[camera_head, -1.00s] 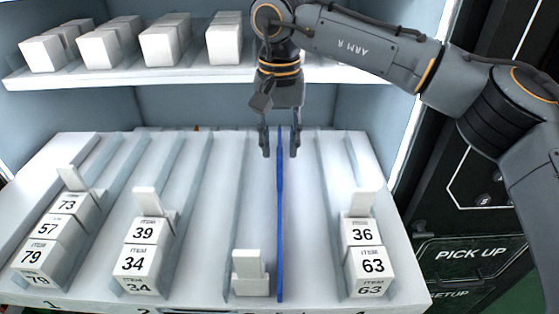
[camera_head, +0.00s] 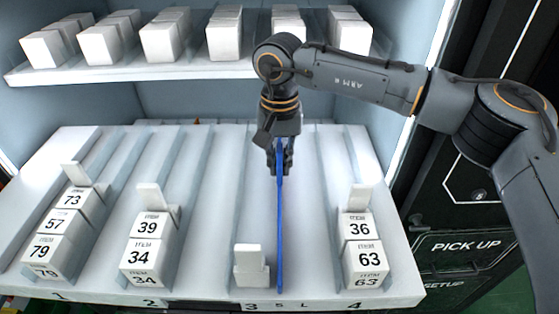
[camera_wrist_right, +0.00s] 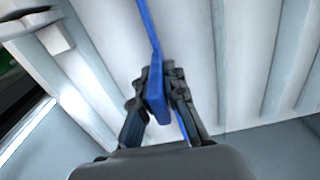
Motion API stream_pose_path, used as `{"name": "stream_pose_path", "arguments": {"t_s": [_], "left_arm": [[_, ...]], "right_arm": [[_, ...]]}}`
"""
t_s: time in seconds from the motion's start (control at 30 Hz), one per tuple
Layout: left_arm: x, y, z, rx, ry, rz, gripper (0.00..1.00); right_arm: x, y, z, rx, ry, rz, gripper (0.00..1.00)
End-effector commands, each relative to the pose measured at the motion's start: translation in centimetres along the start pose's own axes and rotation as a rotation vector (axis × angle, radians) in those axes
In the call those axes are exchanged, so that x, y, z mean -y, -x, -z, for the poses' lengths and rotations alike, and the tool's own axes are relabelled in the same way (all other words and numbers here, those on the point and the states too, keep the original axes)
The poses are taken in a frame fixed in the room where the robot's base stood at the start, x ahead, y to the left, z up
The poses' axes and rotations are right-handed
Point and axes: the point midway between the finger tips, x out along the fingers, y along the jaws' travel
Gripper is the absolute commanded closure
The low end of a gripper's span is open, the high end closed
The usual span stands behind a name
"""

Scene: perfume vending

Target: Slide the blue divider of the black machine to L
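The blue divider (camera_head: 280,225) is a long thin strip on the sloped white shelf (camera_head: 205,220) of the black machine. Its front end lies close to the "S" and "L" marks, right of the number 3. My right gripper (camera_head: 280,160) is at the divider's far end, with its fingers closed on either side of it. In the wrist view, the fingers (camera_wrist_right: 158,100) pinch the blue divider (camera_wrist_right: 149,30) between them. My left gripper is in neither view.
White boxes numbered 39 and 34 (camera_head: 138,255) stand left, and 36 and 63 (camera_head: 368,255) stand right. An upper shelf (camera_head: 190,72) with white boxes is behind my arm. The lane right of the divider is clear.

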Motion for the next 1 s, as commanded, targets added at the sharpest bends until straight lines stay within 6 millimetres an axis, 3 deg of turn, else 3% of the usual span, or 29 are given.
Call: {"name": "stream_pose_path", "arguments": {"t_s": [0.23, 0.5, 0.83, 0.9, 0.97, 1.0], "left_arm": [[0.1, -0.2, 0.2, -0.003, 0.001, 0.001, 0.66], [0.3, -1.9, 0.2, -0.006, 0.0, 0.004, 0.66], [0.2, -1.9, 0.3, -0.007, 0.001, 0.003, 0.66], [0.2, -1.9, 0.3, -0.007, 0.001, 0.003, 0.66], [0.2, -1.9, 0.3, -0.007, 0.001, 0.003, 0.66], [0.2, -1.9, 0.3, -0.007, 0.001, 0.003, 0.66]], "right_arm": [[-0.3, -0.1, 0.1, 0.0, -0.001, 0.001, 1.0], [-4.5, -0.1, 0.1, -0.001, -0.003, 0.001, 1.0], [-5.1, 0.1, 0.1, -0.001, -0.002, -0.003, 1.0], [-5.1, 0.1, 0.1, -0.001, -0.003, -0.003, 0.78], [-5.1, 0.1, 0.1, -0.001, -0.002, -0.002, 0.66], [-5.0, 0.1, 0.1, -0.001, -0.002, -0.002, 0.65]]}}
